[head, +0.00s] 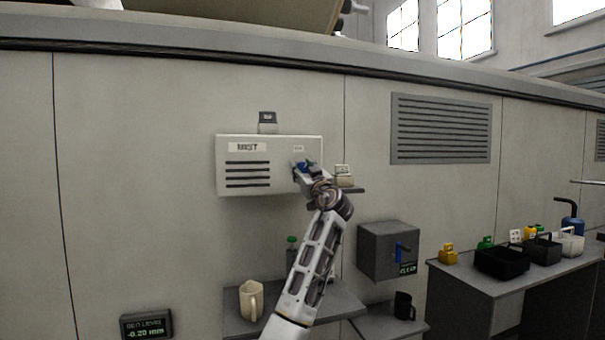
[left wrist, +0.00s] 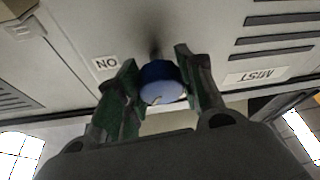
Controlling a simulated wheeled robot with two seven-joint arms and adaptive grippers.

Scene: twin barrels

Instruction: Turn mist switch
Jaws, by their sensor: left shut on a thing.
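The mist box (head: 283,178) is a pale wall unit with a "MIST" label and dark slots, on the wall at the centre of the head view. It also fills much of the left wrist view (left wrist: 210,75). Its blue switch knob (left wrist: 158,82) sits between the green-padded fingers of my left gripper (left wrist: 161,88). In the head view my left gripper (head: 305,170) is at the right part of the box front and largely covers the knob. The gripper is shut on the knob. A small "ON" label (left wrist: 106,64) is beside it. My right gripper is not in view.
A small shelf (head: 352,190) with a pale item is right of the box. Below are a cream mug (head: 250,300), a grey box with a blue lever (head: 402,250) and a dark mug (head: 404,306). A bench (head: 470,280) with bins (head: 500,262) stands at right.

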